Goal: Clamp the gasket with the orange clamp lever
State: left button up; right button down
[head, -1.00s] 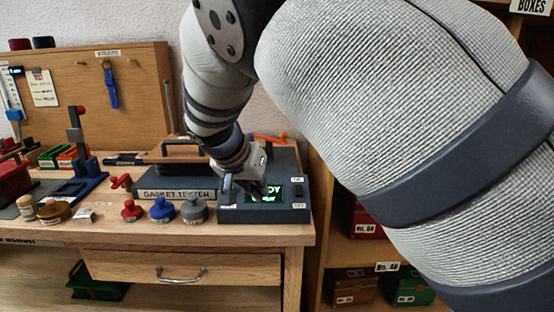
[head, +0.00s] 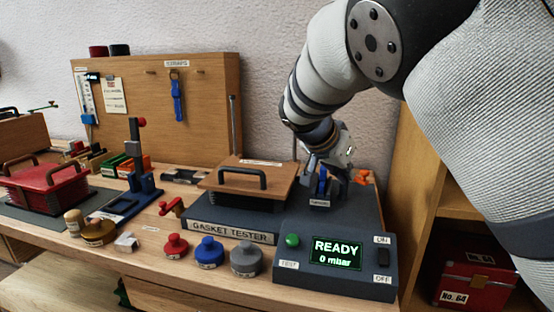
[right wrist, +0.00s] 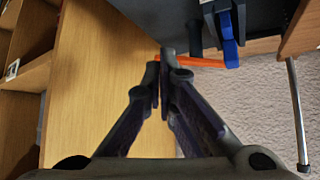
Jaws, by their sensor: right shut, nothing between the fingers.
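My right gripper (head: 336,172) is over the back right of the grey gasket tester (head: 350,215), its fingers shut and empty; they also show in the right wrist view (right wrist: 162,55). The orange clamp lever (head: 363,178) is just behind and right of it, partly hidden in the head view. In the right wrist view the lever (right wrist: 205,62) runs sideways just beyond the fingertips; I cannot tell whether they touch. A blue lever (head: 322,181) on the tester stands beside the gripper. I cannot make out the gasket. My left gripper is not in view.
A wooden plate with a black handle (head: 258,174) sits left of the gripper. The tester's display (head: 335,252) reads READY, 0 mbar, beside a green button (head: 292,240). Red, blue and grey knobbed pieces (head: 209,253) stand in front. A wooden shelf (head: 420,190) is at right.

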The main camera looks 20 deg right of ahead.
aim_at(363, 183)
jog(key=w+d+f, duration=0.2)
jog(key=d, duration=0.1)
jog(key=w+d, duration=0.1)
jog(key=d, duration=0.1)
jog(key=shift+d+f, duration=0.1)
jog(key=shift+f, duration=0.3)
